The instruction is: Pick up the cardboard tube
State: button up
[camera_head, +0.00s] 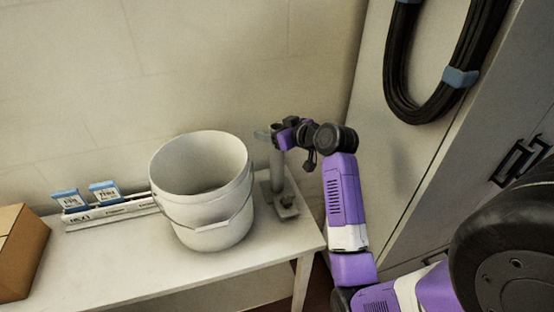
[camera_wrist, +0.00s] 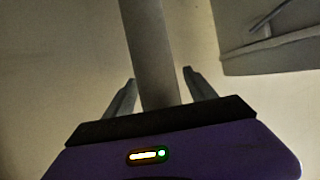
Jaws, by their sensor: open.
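A grey upright tube (camera_head: 277,170), which looks like the cardboard tube, stands at the back right of the white table, behind and right of the bucket. My gripper (camera_head: 270,133) is at its upper part, reaching in from the right. In the wrist view the tube (camera_wrist: 150,45) runs between the two open fingers of my gripper (camera_wrist: 158,77), with a gap visible on each side near the fingertips. The lower end of the tube in the wrist view is hidden behind the gripper body.
A white bucket (camera_head: 203,220) stands just left of the tube. A small grey object (camera_head: 287,208) lies at the tube's foot. A wall is behind; a cabinet (camera_head: 400,170) is at right.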

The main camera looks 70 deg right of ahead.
jog(key=shift+w+d, duration=0.1)
jog(key=shift+w, duration=0.1)
grip_shut()
dwell(0.4)
